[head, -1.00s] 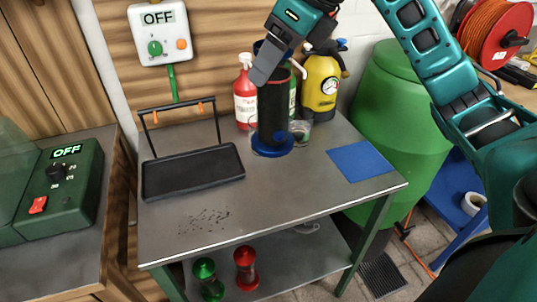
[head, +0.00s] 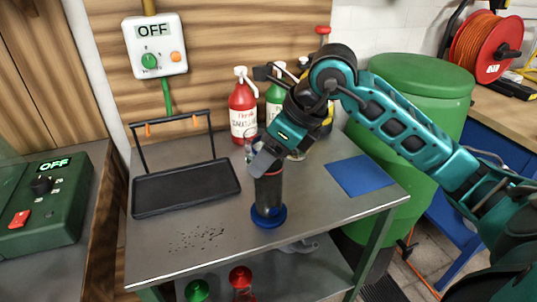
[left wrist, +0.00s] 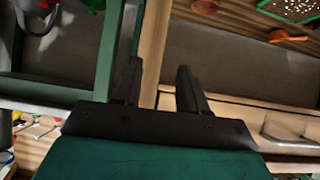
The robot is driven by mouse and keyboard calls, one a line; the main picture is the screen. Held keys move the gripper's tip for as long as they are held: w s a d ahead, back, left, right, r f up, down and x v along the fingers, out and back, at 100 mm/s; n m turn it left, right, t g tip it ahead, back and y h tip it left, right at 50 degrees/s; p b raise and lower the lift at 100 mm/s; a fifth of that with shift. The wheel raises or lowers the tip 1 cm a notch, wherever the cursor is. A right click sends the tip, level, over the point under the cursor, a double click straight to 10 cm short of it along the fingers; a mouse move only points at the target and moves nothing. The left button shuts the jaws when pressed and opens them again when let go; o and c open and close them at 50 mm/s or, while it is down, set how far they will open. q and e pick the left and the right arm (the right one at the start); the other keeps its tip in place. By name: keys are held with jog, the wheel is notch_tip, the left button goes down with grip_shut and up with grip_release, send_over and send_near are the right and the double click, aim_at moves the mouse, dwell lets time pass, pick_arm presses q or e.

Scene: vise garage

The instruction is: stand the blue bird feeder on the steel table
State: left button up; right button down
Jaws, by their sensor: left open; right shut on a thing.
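The blue bird feeder (head: 268,213) shows in the head view as an upright dark tube with a wide blue base. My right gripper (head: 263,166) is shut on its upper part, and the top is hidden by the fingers. The base is over the middle of the steel table (head: 320,212); I cannot tell whether it touches the top or hovers just above it. My left gripper (left wrist: 159,80) shows only in the left wrist view, open and empty between its two black fingers.
A black tray (head: 187,188) with a raised handle stands left of the feeder, with scattered seeds (head: 197,239) in front. A blue mat (head: 359,176) lies at right. A red bottle (head: 242,112) stands behind. Green (head: 197,291) and red (head: 241,278) feeders are on the lower shelf.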

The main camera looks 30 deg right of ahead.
jog(key=shift+f, duration=0.15)
jog(key=shift+c, duration=1)
grip_release()
jog(key=p+v, duration=0.1)
jog(key=v, duration=1.1)
jog(key=shift+s, duration=0.1)
